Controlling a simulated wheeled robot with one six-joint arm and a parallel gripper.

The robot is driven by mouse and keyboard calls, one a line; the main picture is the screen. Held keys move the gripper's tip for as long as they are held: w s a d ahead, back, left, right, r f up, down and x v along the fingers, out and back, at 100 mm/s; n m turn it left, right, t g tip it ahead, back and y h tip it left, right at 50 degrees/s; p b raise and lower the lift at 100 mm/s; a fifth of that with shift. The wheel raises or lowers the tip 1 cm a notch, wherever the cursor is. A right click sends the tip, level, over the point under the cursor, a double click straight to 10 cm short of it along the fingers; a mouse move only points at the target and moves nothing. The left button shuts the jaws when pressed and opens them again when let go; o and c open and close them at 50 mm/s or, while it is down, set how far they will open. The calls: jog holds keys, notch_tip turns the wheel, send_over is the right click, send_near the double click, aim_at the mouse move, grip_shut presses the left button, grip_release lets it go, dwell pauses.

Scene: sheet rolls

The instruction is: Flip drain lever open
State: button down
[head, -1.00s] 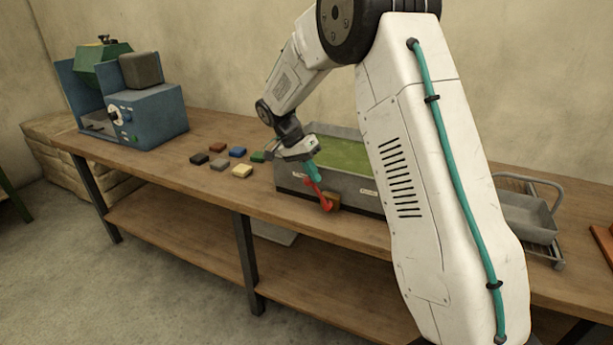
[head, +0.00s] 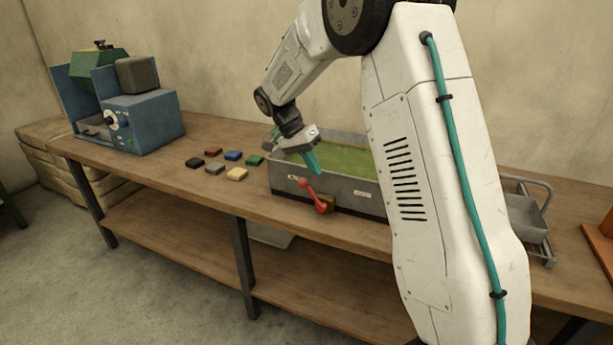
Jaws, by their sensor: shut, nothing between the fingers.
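The red drain lever (head: 313,196) is on the front wall of the grey tank (head: 345,191), which holds green liquid. The lever is tilted, its small knob at upper left and its thicker end at lower right, beside a brass-coloured block (head: 328,201). My gripper (head: 318,172), with teal fingers, is shut and empty. It points down near the tank's front rim, above the lever, and appears apart from it. My arm hides the tank's right part.
Several small coloured blocks (head: 236,174) lie on the wooden bench (head: 165,162) left of the tank. A blue machine (head: 143,122) stands at the far left. A grey tray (head: 527,217) on a rack is right of my arm. The bench's front left is clear.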

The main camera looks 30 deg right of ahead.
jog(key=w+v, duration=0.1)
jog(key=v, duration=0.7)
jog(key=shift+w+a, duration=0.15)
jog(key=shift+a, duration=0.4)
jog(key=s+a+r+n+t+y, duration=0.1)
jog(key=s+n, duration=0.5)
jog(key=s, duration=1.3)
jog(key=s+a+r+n+t+y, duration=0.1)
jog(key=s+a+n+t+y, duration=0.2)
jog(key=s, duration=1.7)
jog(key=a+n+t, duration=0.1)
jog(key=a+n, duration=0.1)
jog(key=n, duration=0.2)
jog(key=shift+s+a+r, duration=0.2)
jog(key=shift+s+r, duration=0.05)
jog(key=shift+s, duration=0.05)
